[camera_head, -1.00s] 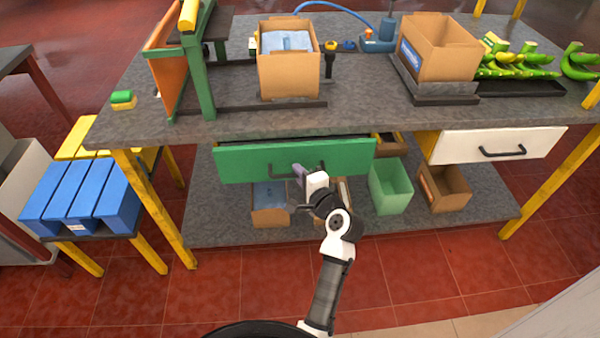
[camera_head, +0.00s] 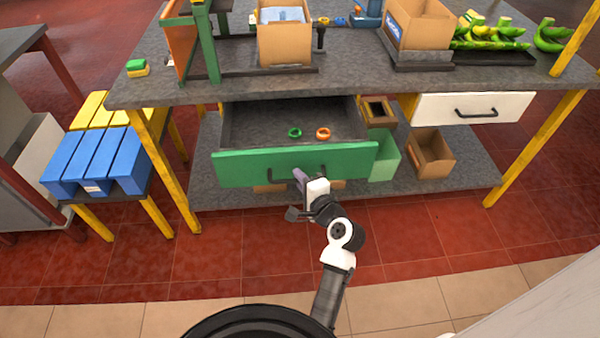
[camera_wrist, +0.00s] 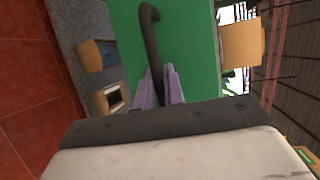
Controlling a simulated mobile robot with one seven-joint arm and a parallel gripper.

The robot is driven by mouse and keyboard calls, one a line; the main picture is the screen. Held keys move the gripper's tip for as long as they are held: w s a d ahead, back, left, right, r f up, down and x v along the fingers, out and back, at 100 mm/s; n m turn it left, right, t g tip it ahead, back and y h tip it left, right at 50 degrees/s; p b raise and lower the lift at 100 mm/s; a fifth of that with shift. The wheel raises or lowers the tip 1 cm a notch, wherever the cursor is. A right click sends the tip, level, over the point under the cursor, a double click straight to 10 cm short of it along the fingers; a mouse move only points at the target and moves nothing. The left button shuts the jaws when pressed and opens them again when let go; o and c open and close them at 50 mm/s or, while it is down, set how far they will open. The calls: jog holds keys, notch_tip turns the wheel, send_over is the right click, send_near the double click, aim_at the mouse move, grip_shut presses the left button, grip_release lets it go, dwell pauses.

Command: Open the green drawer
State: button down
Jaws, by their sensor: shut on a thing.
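The green drawer (camera_head: 240,169) under the workbench is pulled well out toward me. Its grey inside shows a green ring (camera_head: 295,132) and an orange ring (camera_head: 323,133). My gripper (camera_head: 300,177) is at the dark handle on the drawer's front. In the wrist view the black handle (camera_wrist: 150,45) runs down between the two purple fingers of my gripper (camera_wrist: 160,88), which are shut on it. The fingers and my wrist cover part of the handle in the head view.
A white drawer (camera_head: 470,107) at the right is shut. A light green bin (camera_head: 385,157) and a cardboard box (camera_head: 430,155) stand on the lower shelf. Tiled floor in front of the bench is clear.

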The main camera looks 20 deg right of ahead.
jog(key=shift+s+a, duration=0.3)
jog(key=shift+s, duration=0.7)
jog(key=shift+s+a, duration=0.25)
jog(key=shift+s, duration=0.7)
jog(key=c, duration=1.5)
grip_release()
